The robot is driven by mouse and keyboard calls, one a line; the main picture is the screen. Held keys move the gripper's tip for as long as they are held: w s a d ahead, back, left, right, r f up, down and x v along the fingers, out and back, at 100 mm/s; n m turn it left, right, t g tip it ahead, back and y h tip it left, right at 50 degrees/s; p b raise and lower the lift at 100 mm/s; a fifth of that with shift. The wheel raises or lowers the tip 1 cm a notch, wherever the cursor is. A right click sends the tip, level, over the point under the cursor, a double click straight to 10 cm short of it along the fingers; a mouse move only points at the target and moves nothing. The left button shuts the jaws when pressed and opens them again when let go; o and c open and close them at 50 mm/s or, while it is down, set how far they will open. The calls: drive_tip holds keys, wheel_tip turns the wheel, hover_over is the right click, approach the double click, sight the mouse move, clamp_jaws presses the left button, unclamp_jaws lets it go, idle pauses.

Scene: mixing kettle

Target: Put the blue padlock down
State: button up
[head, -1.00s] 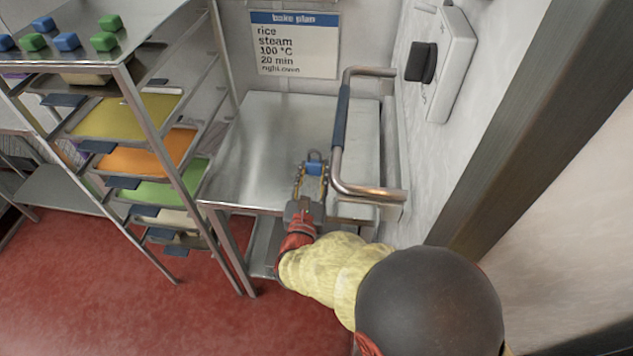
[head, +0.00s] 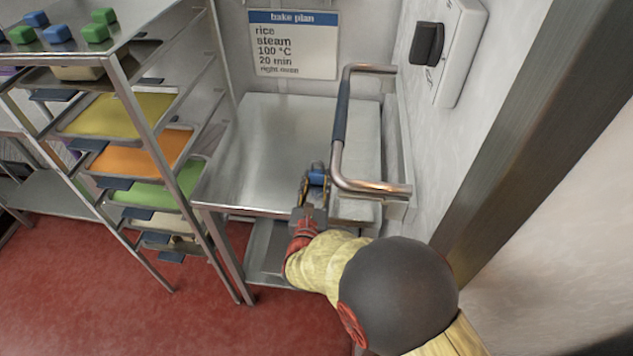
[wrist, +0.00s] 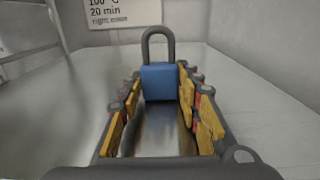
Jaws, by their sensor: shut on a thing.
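The blue padlock (wrist: 161,83) with its grey shackle upright is between the fingers of my gripper (wrist: 160,92) in the wrist view. My gripper is shut on it. In the head view the padlock (head: 317,177) is at the tip of my gripper (head: 315,182), over the near right part of the steel table (head: 275,140), beside the bent metal handle. The padlock looks low and close to the tabletop. I cannot tell whether its base touches the steel.
The metal handle (head: 340,130) with a dark grip stands close to the right of my gripper. A rack (head: 140,100) with coloured trays and small blocks is at the left. A bake plan sign (head: 293,45) hangs behind. The table's left and back are clear.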

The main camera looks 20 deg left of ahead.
drive_tip(key=shift+f, duration=0.1)
drive_tip(key=o, duration=1.1)
drive_tip(key=shift+o, duration=0.3)
drive_tip(key=p+v, duration=0.3)
drive_tip(key=v, duration=0.9)
drive_tip(key=shift+s+d, duration=0.1)
